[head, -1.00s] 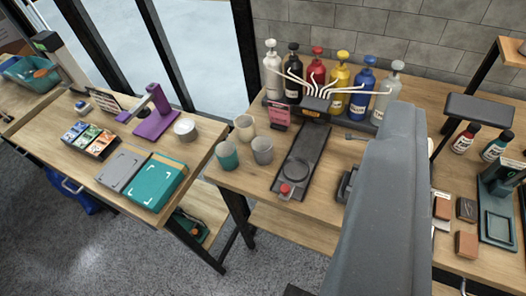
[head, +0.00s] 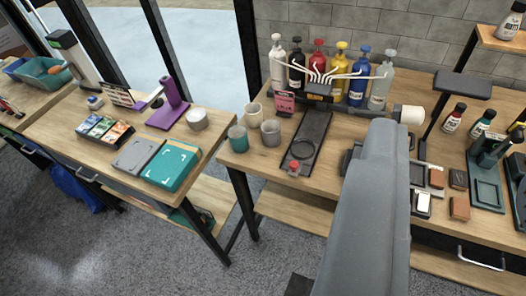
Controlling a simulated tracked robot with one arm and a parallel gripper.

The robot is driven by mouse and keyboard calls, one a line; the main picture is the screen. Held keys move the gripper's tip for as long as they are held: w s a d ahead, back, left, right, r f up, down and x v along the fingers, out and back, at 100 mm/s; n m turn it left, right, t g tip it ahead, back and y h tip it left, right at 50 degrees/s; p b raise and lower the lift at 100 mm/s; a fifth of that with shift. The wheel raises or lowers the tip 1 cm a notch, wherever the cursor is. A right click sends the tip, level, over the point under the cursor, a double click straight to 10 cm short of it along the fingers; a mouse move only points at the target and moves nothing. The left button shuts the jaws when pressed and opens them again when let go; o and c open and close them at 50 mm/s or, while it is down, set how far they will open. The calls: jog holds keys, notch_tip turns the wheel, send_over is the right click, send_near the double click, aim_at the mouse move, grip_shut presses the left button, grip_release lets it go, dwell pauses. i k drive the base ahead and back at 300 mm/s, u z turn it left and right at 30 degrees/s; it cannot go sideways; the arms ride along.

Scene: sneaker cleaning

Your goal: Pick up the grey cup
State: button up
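The grey cup (head: 271,133) stands upright on the middle wooden table, near its front left corner. It is the right-hand one of three cups there. A teal cup (head: 238,139) stands to its left and a cream cup (head: 253,115) behind it. My arm covers the lower right middle of the view, well to the right of the grey cup. My gripper's fingers do not show. Nothing touches the grey cup from my side.
A black dispenser tray (head: 303,149) lies just right of the cups, with a row of pump bottles (head: 357,80) behind. A left table (head: 75,152) holds a teal box (head: 172,165) and a purple stand (head: 168,112). Floor shows between the tables.

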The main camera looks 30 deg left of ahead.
aim_at(271, 129)
jog(key=u, duration=0.55)
jog(key=i, duration=0.9)
jog(key=z, duration=0.5)
